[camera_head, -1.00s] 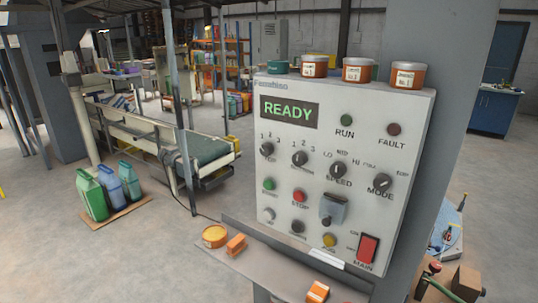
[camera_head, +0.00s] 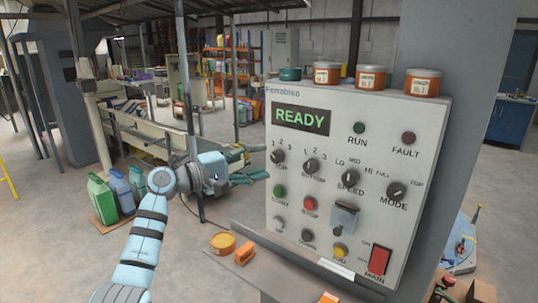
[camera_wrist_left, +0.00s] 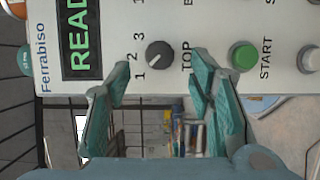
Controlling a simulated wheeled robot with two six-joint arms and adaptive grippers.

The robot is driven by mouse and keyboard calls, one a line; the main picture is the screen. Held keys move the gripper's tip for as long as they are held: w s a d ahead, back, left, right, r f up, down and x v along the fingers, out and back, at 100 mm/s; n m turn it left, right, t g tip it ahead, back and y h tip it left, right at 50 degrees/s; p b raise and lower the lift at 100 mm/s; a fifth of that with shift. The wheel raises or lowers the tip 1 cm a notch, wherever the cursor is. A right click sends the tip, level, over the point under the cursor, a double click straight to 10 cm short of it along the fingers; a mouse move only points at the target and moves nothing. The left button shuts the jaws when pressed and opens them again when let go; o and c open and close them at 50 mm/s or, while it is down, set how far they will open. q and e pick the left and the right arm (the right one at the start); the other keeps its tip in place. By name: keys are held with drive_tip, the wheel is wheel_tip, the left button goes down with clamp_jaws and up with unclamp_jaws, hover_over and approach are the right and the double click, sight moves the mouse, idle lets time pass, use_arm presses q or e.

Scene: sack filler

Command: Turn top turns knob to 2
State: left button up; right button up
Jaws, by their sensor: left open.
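The black TOP knob (camera_head: 278,156) sits at the upper left of the grey control panel (camera_head: 350,110), with 1, 2 and 3 printed around it. In the left wrist view, the knob (camera_wrist_left: 159,55) appears turned sideways with its label, and its pale mark seems to lean toward the 1. My left gripper (camera_head: 258,162) is open and empty in front of the panel's left edge, apart from the knob. In the left wrist view, the knob lies ahead between the teal fingertips (camera_wrist_left: 161,68). My right gripper is not in view.
The green START button (camera_head: 280,191) is just below the TOP knob, and the BOTTOM knob (camera_head: 311,166) is to its right. A shelf (camera_head: 270,262) with orange items juts out under the panel. Jars (camera_head: 372,78) stand on top. The display reads READY.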

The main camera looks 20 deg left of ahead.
sight(274, 158)
use_arm(q)
drive_tip(key=x, duration=0.3)
drive_tip(key=shift+w+d, duration=0.15)
drive_tip(key=shift+d, duration=0.2)
drive_tip(key=shift+a, duration=0.1)
drive_tip(key=c, duration=1.1)
drive_tip(key=shift+c, duration=0.2)
